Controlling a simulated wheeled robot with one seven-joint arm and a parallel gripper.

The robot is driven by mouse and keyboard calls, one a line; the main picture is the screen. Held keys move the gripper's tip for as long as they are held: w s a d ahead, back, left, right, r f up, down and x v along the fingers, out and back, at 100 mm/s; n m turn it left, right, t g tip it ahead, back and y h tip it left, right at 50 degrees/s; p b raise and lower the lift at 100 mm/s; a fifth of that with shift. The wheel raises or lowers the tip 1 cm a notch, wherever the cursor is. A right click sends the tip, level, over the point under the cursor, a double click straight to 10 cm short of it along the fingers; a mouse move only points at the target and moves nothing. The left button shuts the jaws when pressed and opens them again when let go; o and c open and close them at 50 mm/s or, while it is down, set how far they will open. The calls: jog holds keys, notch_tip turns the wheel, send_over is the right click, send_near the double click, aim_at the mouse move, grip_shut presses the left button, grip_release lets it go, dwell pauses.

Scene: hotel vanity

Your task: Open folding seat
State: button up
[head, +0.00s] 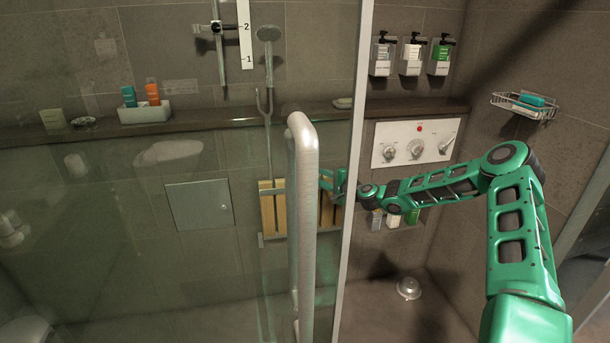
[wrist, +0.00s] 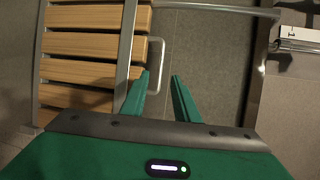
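The folding seat (head: 268,212) has light wooden slats in a metal frame and stands folded up against the back shower wall. In the head view I see it partly through the glass, with the door handle and door edge hiding part of it. In the wrist view the seat (wrist: 85,45) fills the upper left, and a metal loop handle (wrist: 161,55) sticks out from its frame. My gripper (wrist: 160,76) is open, with the loop's outer bar between the fingertips. Contact cannot be told. In the head view my gripper (head: 326,184) is at the seat's upper right.
A glass door with a thick vertical handle (head: 303,220) and a metal edge (head: 354,150) stands left of my arm. A ledge (head: 230,118) runs above the seat. A control panel (head: 416,143) and a bottle rack are right of the seat. The floor below looks mostly clear.

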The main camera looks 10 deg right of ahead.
jog(key=x, duration=0.9)
jog(key=shift+w+d, duration=0.15)
jog(key=shift+f, duration=0.15)
jog(key=shift+c, duration=0.3)
